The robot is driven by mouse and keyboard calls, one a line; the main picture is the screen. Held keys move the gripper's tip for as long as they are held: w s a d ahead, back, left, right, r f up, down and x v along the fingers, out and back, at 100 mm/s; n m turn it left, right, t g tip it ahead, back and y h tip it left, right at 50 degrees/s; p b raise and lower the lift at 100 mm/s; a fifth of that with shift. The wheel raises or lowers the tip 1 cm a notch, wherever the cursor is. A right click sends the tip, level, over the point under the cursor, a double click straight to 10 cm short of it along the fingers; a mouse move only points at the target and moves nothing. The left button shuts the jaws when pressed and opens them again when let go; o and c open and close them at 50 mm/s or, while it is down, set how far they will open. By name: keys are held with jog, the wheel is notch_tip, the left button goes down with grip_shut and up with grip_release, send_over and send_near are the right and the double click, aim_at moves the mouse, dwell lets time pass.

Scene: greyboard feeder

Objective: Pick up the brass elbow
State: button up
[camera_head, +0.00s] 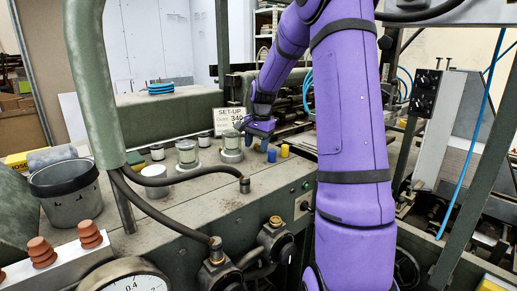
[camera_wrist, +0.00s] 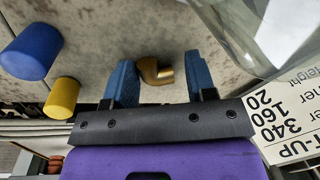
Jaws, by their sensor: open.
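The brass elbow (camera_wrist: 155,71), a small bent golden-brown fitting, lies on the worn grey surface in the wrist view. My gripper (camera_wrist: 159,62) is open, with one blue finger on each side of the elbow. In the head view my gripper (camera_head: 260,128) hangs low over the machine top beside the set-up card; I cannot make out the elbow there.
A blue cylinder (camera_wrist: 30,52) and a yellow cylinder (camera_wrist: 62,97) stand left of my gripper in the wrist view. A clear glass vessel (camera_wrist: 262,28) and the set-up card (camera_wrist: 290,112) are close on the right. Several jars, including one (camera_head: 187,154), stand on the machine top (camera_head: 205,195).

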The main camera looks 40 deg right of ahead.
jog(key=c, duration=0.6)
